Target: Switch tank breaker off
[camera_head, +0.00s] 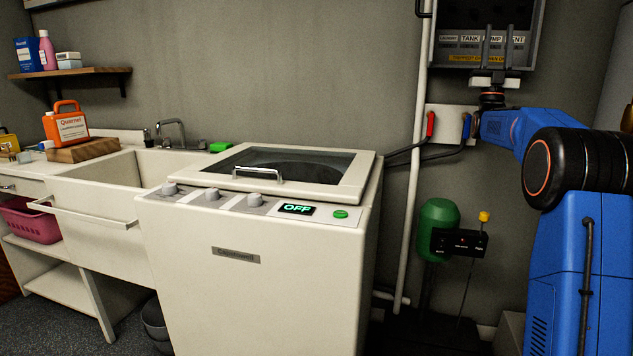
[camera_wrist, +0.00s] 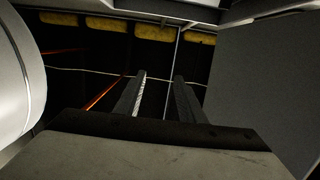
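The breaker panel (camera_head: 448,22) is a dark grey box high on the wall at the right of the head view. Its label row reads laundry, tank pump and a partly covered word ending in "ent"; a yellow strip is below. The tank pump label (camera_head: 474,38) shows just left of my gripper (camera_head: 497,36). My gripper points up in front of the panel, with its two dark fingers apart. In the wrist view, the fingers (camera_wrist: 160,85) have an empty gap between them. Breaker positions are too small to tell, and I cannot tell whether a finger touches one.
A white washer (camera_head: 260,285) reads OFF. A green tank (camera_head: 438,222) stands low on the right. The wrist view shows dark space with yellow blocks (camera_wrist: 105,25).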

